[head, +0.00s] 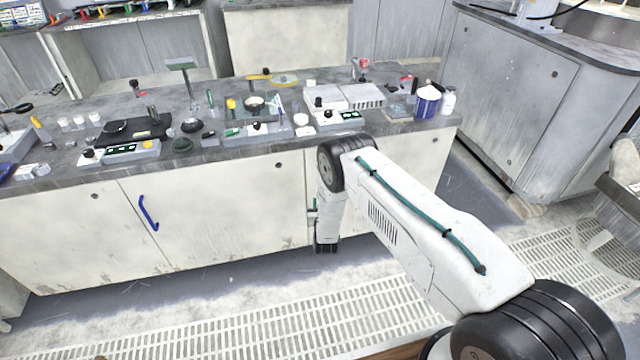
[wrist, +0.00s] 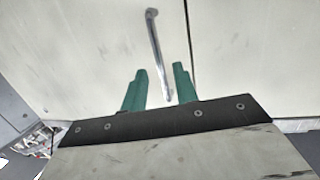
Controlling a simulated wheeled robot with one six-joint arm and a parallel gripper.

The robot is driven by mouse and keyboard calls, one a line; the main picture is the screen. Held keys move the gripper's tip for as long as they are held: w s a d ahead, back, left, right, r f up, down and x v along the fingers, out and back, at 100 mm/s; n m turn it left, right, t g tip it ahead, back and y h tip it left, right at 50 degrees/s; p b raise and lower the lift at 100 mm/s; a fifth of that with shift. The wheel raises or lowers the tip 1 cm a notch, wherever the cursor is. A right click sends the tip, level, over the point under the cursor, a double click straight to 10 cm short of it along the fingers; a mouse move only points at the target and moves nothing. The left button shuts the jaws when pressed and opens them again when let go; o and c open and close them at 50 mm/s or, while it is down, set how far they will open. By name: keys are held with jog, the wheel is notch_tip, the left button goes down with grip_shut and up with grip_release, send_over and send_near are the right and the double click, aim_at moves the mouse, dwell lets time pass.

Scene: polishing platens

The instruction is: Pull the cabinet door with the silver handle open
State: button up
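The silver handle (wrist: 156,45) is a slim metal bar on a pale cabinet door (wrist: 90,50) in the wrist view. My gripper (wrist: 157,82) has two green fingers standing apart, with the handle's lower part showing between them. Whether the fingers reach around the bar or stop short of it I cannot tell; neither finger visibly presses on it. A door seam runs just right of the handle. In the head view my arm hides most of this handle and much of its door, and my gripper's fingers are not clear there.
A blue handle (head: 148,213) is on another door to the left. The worktop (head: 225,148) above the doors holds several instruments and jars. A slatted floor grating (head: 270,325) runs in front of the cabinets. A grey cabinet (head: 505,100) stands at the right.

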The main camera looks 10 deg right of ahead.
jog(key=shift+t+h, duration=0.3)
jog(key=shift+t, duration=0.5)
jog(key=w+r, duration=0.1)
jog(key=w, duration=0.1)
jog(key=w+d+r, duration=0.1)
jog(key=w, duration=0.2)
jog(key=w+r, duration=0.1)
jog(key=w, duration=0.2)
jog(key=shift+w+d+r, duration=0.1)
jog(key=shift+w+d, duration=0.05)
jog(key=shift+d, duration=0.25)
grip_shut()
